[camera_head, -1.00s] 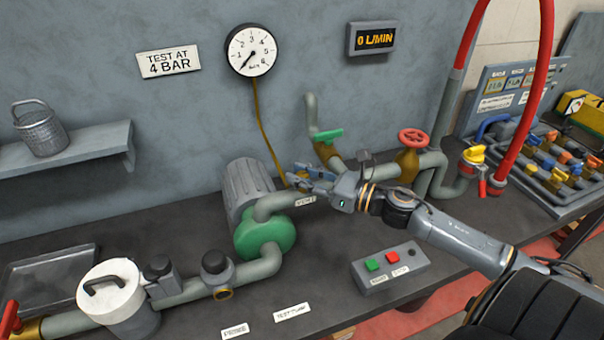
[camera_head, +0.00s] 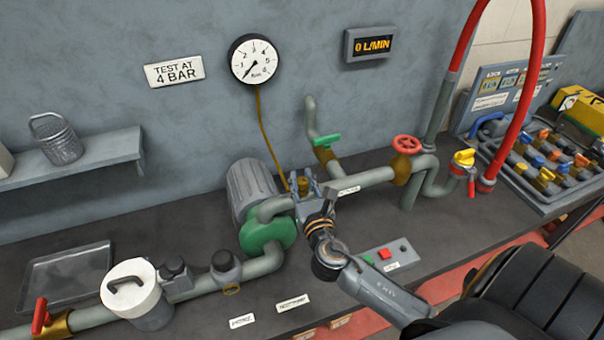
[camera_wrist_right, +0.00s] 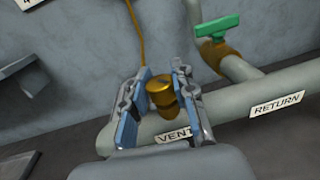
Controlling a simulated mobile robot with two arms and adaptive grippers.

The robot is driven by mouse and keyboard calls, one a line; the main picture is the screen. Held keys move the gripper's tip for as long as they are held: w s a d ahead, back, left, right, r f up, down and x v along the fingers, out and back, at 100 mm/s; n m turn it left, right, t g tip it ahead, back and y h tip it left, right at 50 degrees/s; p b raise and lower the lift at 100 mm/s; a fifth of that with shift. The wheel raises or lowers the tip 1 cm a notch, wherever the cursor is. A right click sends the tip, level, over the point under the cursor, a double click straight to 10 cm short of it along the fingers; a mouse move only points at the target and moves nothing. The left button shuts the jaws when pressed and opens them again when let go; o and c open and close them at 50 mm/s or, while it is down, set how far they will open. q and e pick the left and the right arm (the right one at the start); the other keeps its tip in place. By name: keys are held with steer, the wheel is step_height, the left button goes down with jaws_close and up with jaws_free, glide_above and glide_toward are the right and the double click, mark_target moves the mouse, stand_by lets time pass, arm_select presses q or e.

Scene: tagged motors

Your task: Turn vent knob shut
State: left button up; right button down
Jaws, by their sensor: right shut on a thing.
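The brass vent knob (camera_wrist_right: 160,96) stands on the grey pipe just behind the VENT label (camera_wrist_right: 175,134). It also shows in the head view (camera_head: 304,183), partly covered by my fingers. My right gripper (camera_wrist_right: 161,80) has its blue-padded fingers on either side of the knob and is shut on it. In the head view the right gripper (camera_head: 305,187) reaches the knob from the front, over the pipe. My left gripper is in neither view.
A green-handled valve (camera_head: 327,140) and a red handwheel (camera_head: 406,144) sit right of the knob. The green pump (camera_head: 268,234) is close on its left. The gauge (camera_head: 255,60) reads low and the display (camera_head: 370,43) shows 0 L/MIN. A button box (camera_head: 400,250) stands in front.

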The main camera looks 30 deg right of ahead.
steer(key=m+g+h, duration=0.1)
steer(key=h, duration=0.1)
steer(key=m+g+h, duration=0.1)
steer(key=m+h, duration=0.1)
steer(key=shift+a+m+g+h, duration=0.1)
steer(key=shift+m+g+h, duration=0.2)
steer(key=shift+g+h, duration=0.1)
steer(key=shift+m+g+h, duration=1.9)
steer(key=shift+g+h, duration=0.1)
steer(key=shift+g, duration=0.2)
steer(key=shift+f+g, duration=0.1)
steer(key=shift+g, duration=0.2)
steer(key=c, duration=1.1)
jaws_free()
steer(key=shift+o, duration=0.2)
steer(key=v, duration=0.7)
steer(key=shift+a, duration=0.2)
